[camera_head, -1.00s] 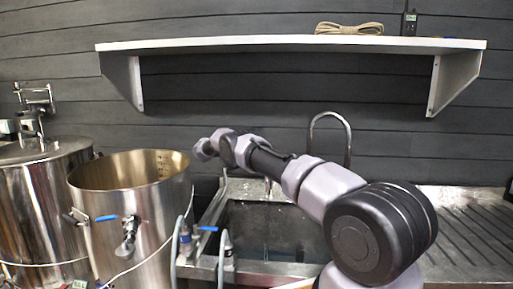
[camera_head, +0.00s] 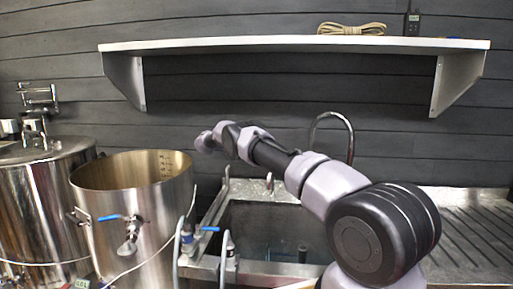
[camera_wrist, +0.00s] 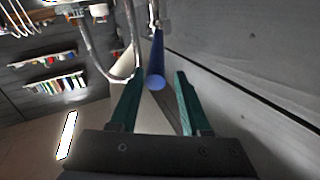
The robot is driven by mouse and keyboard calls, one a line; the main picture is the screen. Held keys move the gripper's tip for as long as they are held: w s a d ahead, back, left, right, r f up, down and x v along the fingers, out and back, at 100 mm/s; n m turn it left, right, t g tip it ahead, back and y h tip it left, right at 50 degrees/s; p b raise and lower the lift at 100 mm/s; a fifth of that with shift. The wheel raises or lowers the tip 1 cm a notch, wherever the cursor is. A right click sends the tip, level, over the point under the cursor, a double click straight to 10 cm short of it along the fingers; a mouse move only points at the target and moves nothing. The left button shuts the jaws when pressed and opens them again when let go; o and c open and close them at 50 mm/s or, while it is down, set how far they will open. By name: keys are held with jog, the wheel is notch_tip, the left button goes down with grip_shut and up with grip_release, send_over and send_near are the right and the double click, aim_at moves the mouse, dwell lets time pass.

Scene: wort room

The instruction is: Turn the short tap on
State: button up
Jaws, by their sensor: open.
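My gripper (camera_wrist: 160,74) is open, with two teal fingers spread apart in the wrist view. A blue bar with a rounded end (camera_wrist: 156,82) shows between and beyond the fingertips, with a gap to each finger. I cannot tell for sure that it is the short tap's handle. In the head view a small metal fitting (camera_head: 269,184) stands at the sink's back edge and may be the short tap. A tall curved tap (camera_head: 331,115) rises behind my arm. My gripper's fingers cannot be made out in the head view.
The sink (camera_head: 268,218) lies below my arm, with a ribbed drainboard (camera_head: 470,225) to the right. A steel pot (camera_head: 150,215) with a blue-handled valve stands left. A blue-handled hose valve (camera_head: 208,228) is at the sink's left edge. A white shelf (camera_head: 290,43) hangs above.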

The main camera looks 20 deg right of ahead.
notch_tip(320, 180, up, 7)
jog(key=shift+f, duration=0.1)
dwell(0.3)
